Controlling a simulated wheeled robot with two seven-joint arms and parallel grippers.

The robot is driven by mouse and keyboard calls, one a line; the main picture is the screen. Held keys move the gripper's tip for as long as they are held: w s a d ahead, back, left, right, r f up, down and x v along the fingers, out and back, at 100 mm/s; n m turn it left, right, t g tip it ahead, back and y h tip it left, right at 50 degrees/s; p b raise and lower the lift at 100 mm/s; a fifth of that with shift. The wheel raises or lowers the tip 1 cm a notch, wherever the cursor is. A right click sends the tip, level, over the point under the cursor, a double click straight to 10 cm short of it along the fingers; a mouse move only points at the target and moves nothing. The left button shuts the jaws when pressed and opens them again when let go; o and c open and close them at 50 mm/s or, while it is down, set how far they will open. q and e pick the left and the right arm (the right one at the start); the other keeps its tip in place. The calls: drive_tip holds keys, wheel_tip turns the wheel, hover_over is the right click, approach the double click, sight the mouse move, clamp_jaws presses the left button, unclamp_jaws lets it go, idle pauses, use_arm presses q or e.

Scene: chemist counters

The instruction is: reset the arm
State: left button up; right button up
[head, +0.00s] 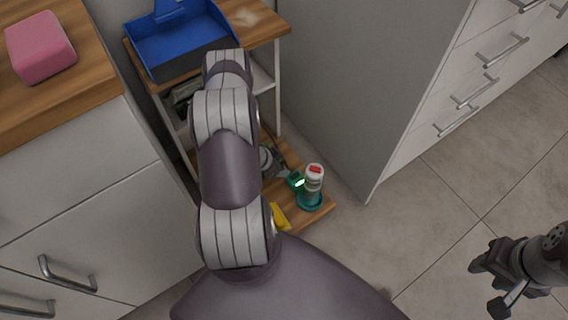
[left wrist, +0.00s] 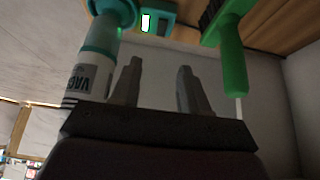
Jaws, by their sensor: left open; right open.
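My right gripper (head: 492,285) is in the head view at the lower right, open and empty above the tiled floor. My left arm runs up the middle of the head view, and its gripper is hidden there. In the left wrist view my left gripper (left wrist: 156,85) shows two fingers apart with nothing between them. A white and teal bottle (left wrist: 92,62) is just left of the fingers, and a green-handled brush (left wrist: 230,60) is to their right. I cannot tell whether either touches the gripper.
A small shelf unit (head: 277,75) holds a blue dustpan (head: 185,40) on top. On its low board stand a red-capped bottle (head: 314,180), a teal device (head: 296,180) and a yellow item (head: 280,216). A pink sponge (head: 40,46) lies on the left counter. Floor is clear at right.

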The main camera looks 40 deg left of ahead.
use_arm(q)
drive_tip(key=shift+f, duration=0.1)
idle(0.4)
drive_tip(key=s+f+n+g, duration=0.1)
drive_tip(key=s+n+g, duration=0.1)
drive_tip(key=s, duration=0.2)
drive_tip(key=s+r+n+g+y+p, duration=0.1)
drive_tip(key=s+r+n+g, duration=0.25)
drive_tip(key=r, duration=0.55)
drive_tip(key=d+r+m+p, duration=0.1)
drive_tip(key=d+r+p, duration=0.1)
drive_tip(key=d+r, duration=0.65)
drive_tip(key=d+r+m+p, duration=0.1)
drive_tip(key=d+r+p, duration=0.25)
drive_tip(key=r, duration=1.05)
drive_tip(key=d+r+m+p, duration=0.1)
drive_tip(key=d+r+p, duration=0.1)
drive_tip(key=d+r, duration=0.7)
wheel_tip(320, 180, up, 37)
drive_tip(key=a+p, duration=0.2)
drive_tip(key=p, duration=3.3)
drive_tip(key=shift+w+a+r+t+y+p, duration=0.15)
drive_tip(key=shift+w+r+t+y+p, duration=0.05)
drive_tip(key=shift+w+t+y+p, duration=0.2)
drive_tip(key=shift+s+n, duration=0.1)
drive_tip(key=shift+n, duration=0.15)
